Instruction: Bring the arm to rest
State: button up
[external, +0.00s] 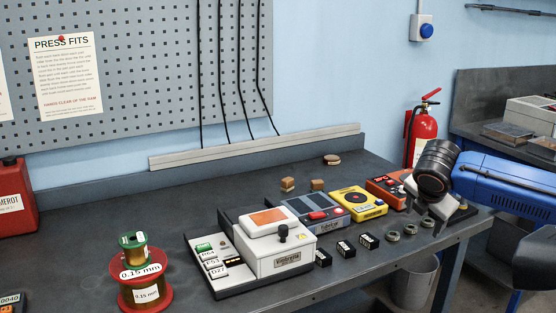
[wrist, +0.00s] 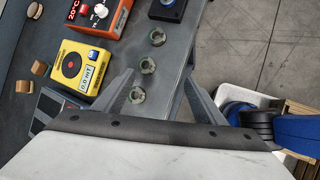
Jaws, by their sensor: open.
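My blue arm (external: 505,180) reaches in from the right in the external view, with its black wrist joint over the right end of the bench (external: 140,210). My gripper (external: 431,212) hangs above the bench's front right part. In the wrist view my gripper (wrist: 158,82) has its two grey fingers spread apart, with nothing between them. Small ring-shaped parts (wrist: 148,65) lie on the bench below and beyond the fingers. They also show in the external view (external: 410,229) just left of my gripper. Whether the fingertips are clear of the bench devices is hard to tell.
A yellow device (external: 358,203), an orange-red device (external: 384,187) and a white press-like box (external: 275,250) stand along the bench. Red and green wire spools (external: 140,285) are at the front left. The bench's front edge runs beneath my gripper, with floor beyond.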

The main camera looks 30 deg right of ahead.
jog(key=s+d+f+m, duration=0.5)
jog(key=s+d+f, duration=0.2)
jog(key=s+f, duration=0.25)
jog(key=a+f+m+y, duration=0.5)
jog(key=a+f+m, duration=0.3)
jog(key=f+m, duration=0.3)
jog(key=shift+f+m, duration=0.4)
jog(key=shift+m, duration=1.3)
jog(key=shift+w+a, duration=0.1)
